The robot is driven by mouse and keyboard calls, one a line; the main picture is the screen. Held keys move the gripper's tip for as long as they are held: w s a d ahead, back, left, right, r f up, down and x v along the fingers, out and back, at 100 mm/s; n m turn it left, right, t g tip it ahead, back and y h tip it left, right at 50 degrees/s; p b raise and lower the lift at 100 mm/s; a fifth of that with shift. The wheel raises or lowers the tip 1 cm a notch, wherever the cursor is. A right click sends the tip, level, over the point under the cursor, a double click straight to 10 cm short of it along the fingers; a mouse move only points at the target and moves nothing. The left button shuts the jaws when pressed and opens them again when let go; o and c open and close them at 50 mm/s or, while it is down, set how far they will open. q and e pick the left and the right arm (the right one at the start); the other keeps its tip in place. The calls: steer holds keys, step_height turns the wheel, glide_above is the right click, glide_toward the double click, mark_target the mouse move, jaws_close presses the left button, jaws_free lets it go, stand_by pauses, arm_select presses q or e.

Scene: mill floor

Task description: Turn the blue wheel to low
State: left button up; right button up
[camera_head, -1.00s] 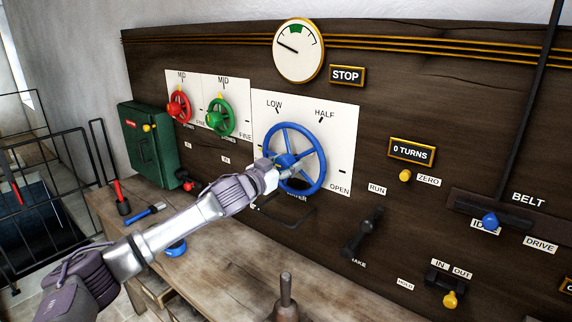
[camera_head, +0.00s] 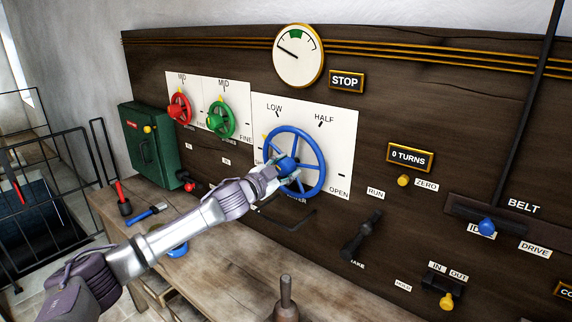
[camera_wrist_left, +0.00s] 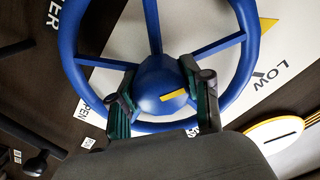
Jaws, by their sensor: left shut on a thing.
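The blue wheel (camera_head: 321,160) stands on a white plate (camera_head: 342,120) marked LOW, HALF and OPEN. My left gripper (camera_head: 284,168) is at its centre, and its two fingers are shut around the blue hub (camera_wrist_left: 162,82), one on each side, in the left wrist view. A yellow mark shows on the hub. A yellow pointer (camera_head: 264,137) shows at the upper-left of the rim, to the lower left of the LOW tick (camera_head: 279,113). In the wrist view the pointer (camera_wrist_left: 268,24) is apart from the LOW tick. My right gripper is not in view.
Red (camera_head: 178,108) and green (camera_head: 221,119) wheels are to the left. A gauge (camera_head: 298,53) and STOP sign (camera_head: 346,81) are above. A black lever (camera_head: 362,235) is at lower right. The wooden bench (camera_head: 225,270) below holds a few tools.

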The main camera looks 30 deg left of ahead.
arm_select(q)
steer(key=m+p, duration=0.1)
steer(key=m, duration=0.2)
steer(key=shift+m, duration=1.6)
steer(key=o, duration=1.2)
steer(key=shift+c, duration=0.2)
